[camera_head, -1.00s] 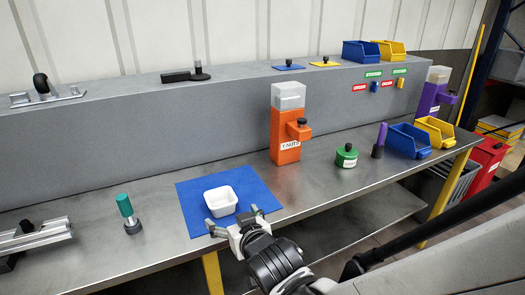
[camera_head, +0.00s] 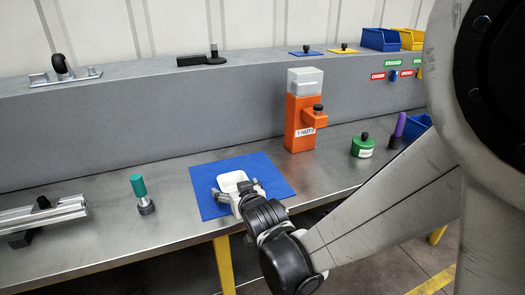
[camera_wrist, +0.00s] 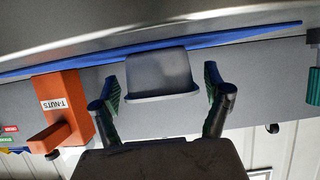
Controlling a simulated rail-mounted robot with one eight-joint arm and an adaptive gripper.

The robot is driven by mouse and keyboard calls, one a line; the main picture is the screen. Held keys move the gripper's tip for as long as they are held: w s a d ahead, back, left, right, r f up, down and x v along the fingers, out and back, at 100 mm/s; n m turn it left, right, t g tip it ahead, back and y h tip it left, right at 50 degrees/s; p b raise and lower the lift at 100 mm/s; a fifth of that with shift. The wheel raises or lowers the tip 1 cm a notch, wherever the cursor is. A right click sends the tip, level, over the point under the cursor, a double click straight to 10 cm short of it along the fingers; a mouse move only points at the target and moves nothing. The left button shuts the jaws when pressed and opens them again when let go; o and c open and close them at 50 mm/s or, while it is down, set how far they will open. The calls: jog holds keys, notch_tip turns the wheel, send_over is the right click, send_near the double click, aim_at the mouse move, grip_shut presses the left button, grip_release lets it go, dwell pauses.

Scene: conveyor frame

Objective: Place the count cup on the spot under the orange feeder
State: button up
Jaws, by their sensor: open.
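The count cup, a small white square cup (camera_head: 229,179), stands on the blue mat (camera_head: 272,171) on the bench. My gripper (camera_head: 239,192) is open at the cup's near side and hides part of it. In the wrist view, which looks upside down, the cup (camera_wrist: 158,72) is between my two spread green-padded fingers (camera_wrist: 162,82), with a gap visible on each side. The orange feeder (camera_head: 301,121), labelled T-NUTS, stands right of the mat with a clear hopper on top and a spout on its right. It also shows in the wrist view (camera_wrist: 65,100).
A teal-handled tool (camera_head: 139,188) and a metal rail fixture (camera_head: 45,216) are at left. A green round container (camera_head: 362,147) and a purple-handled tool (camera_head: 398,130) stand right of the feeder. The bench between feeder and green container looks clear. My arm covers the right side.

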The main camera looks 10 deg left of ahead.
aim_at(228, 182)
jog(key=shift+x, duration=1.2)
jog(key=shift+c, duration=0.2)
jog(key=c, duration=1.3)
jog(key=shift+c, duration=0.2)
